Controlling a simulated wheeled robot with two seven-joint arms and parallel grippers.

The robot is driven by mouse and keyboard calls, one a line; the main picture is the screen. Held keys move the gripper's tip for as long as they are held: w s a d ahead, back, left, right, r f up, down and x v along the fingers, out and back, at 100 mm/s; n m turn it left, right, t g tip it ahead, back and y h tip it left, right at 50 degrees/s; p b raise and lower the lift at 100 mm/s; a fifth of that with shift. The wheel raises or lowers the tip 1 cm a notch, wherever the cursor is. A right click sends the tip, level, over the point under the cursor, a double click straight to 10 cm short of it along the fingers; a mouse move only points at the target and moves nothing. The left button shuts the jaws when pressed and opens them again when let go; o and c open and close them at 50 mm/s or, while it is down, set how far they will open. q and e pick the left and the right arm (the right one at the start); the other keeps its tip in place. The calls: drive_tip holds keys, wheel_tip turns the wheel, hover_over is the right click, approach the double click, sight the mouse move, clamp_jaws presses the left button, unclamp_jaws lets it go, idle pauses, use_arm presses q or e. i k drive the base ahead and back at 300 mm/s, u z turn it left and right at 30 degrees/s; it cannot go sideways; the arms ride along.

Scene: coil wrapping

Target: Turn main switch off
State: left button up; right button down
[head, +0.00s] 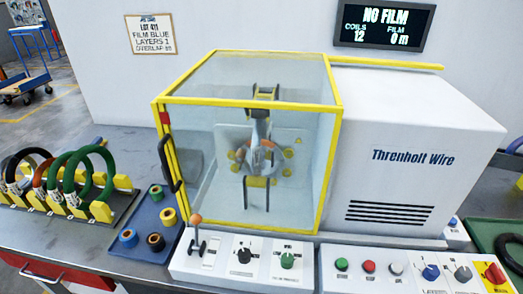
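A red rotary switch on a yellow plate (495,273) sits at the right end of the front control panel (370,282), near the picture's lower right corner. It looks like the main switch, but its label is too small to read. Its knob appears tilted; I cannot tell which position it marks. Neither of my grippers is in view.
A lever (196,235) stands on the left panel. The yellow-framed glass enclosure (250,110) rises behind. Coils (90,175) stand on the left. The display (384,24) reads NO FILM.

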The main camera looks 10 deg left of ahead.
sight(495, 273)
drive_tip(key=z, duration=1.2)
